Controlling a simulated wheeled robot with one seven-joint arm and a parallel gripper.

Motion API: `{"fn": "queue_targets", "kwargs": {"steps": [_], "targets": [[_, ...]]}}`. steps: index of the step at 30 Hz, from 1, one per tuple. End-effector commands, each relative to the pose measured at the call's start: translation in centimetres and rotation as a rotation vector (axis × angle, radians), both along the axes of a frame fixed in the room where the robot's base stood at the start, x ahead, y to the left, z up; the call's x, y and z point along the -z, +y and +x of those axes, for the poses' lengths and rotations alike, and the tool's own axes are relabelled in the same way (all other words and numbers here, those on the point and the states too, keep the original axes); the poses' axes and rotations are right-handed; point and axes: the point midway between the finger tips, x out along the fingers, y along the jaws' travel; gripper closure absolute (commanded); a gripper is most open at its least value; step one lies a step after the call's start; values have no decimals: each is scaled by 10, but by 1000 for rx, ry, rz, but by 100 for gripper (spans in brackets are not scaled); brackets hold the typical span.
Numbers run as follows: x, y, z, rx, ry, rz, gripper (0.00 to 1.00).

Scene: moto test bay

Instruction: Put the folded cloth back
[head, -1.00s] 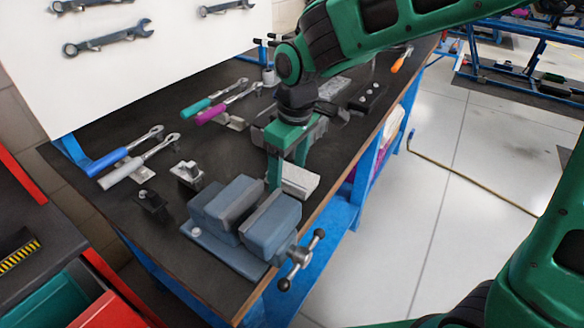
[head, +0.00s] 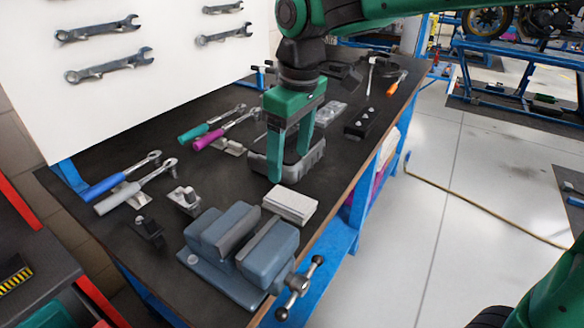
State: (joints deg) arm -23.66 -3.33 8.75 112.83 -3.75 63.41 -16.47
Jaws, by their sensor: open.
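A pale grey-white folded cloth (head: 290,205), shaped like a flat block, lies on the dark bench top near its right edge, just behind the vise. My gripper (head: 289,167) points down with its two green fingers apart and nothing between them. In the picture it stands behind the cloth, in front of a dark grey tray (head: 318,158) that the fingers partly hide. I cannot tell whether the fingertips are over the tray or inside it. The cloth is apart from the gripper and fully in view.
A blue-grey vise (head: 240,245) stands at the bench's near end. Ratchets with blue (head: 105,187), grey, teal and magenta (head: 208,140) handles lie to the left. A black block (head: 362,122) and an orange-handled screwdriver (head: 392,88) lie farther back.

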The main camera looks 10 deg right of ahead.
Motion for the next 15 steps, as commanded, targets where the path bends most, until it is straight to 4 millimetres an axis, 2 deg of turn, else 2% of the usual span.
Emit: {"fn": "queue_targets", "kwargs": {"steps": [11,14,15], "targets": [[-6,-4,0,10,0,-1,29],[-3,-29,1,81,1,-7,29],[0,-48,1,136,5,-12,29]]}}
